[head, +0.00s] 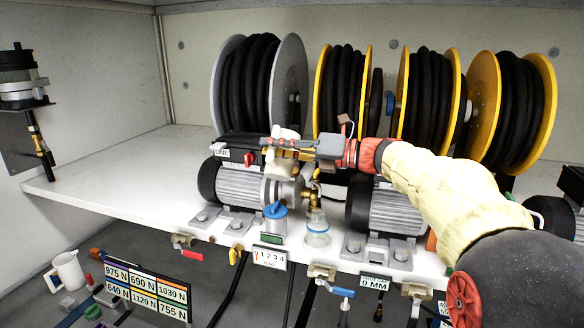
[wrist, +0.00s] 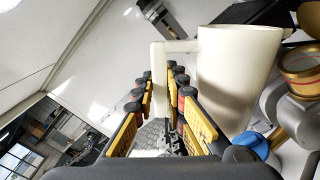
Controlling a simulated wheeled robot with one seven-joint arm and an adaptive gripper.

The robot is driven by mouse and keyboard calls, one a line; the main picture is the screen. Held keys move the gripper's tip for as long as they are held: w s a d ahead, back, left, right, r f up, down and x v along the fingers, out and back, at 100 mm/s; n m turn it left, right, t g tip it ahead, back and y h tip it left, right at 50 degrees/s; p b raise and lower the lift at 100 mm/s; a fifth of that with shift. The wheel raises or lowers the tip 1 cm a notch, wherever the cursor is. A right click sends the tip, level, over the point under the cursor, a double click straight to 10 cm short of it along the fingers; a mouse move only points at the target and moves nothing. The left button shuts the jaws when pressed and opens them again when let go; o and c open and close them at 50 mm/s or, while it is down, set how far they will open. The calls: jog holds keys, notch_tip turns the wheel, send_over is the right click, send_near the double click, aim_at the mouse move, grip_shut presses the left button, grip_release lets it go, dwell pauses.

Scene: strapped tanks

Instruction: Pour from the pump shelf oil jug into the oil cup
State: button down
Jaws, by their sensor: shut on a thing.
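My gripper (head: 272,148) is shut on the handle of the white oil jug (head: 287,132). In the wrist view, the yellow-padded fingers (wrist: 166,110) close around the handle and the jug's body (wrist: 235,75) stands to their right. The jug is held up in front of the left pump, above the shelf's front edge; the fingers partly hide it in the head view. A clear cup (head: 317,237), which looks like the oil cup, stands on the shelf edge below and right of the jug. I see no stream from the jug, and its contents are hidden.
Grey motors (head: 237,182) flank the spot, with brass fittings (head: 312,192) close behind the cup. Hose reels (head: 262,85) line the back. The shelf's left part (head: 110,175) is clear. A white mug (head: 68,272) sits lower left.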

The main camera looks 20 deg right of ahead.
aim_at(276, 129)
jog(key=shift+r, duration=0.1)
jog(key=shift+w+d+r+m, duration=0.15)
jog(key=shift+w+r+m, duration=0.05)
jog(key=shift+r+m, duration=0.35)
jog(key=shift+r, duration=0.15)
dwell(0.7)
jog(key=shift+w+d+r+m, duration=0.15)
jog(key=shift+w+r+m, duration=0.05)
jog(key=shift+r+m, duration=0.35)
dwell(0.6)
jog(key=shift+w+d+r+m, duration=0.2)
jog(key=shift+w+r+m, duration=0.1)
jog(key=shift+r+m, duration=0.25)
dwell(4.8)
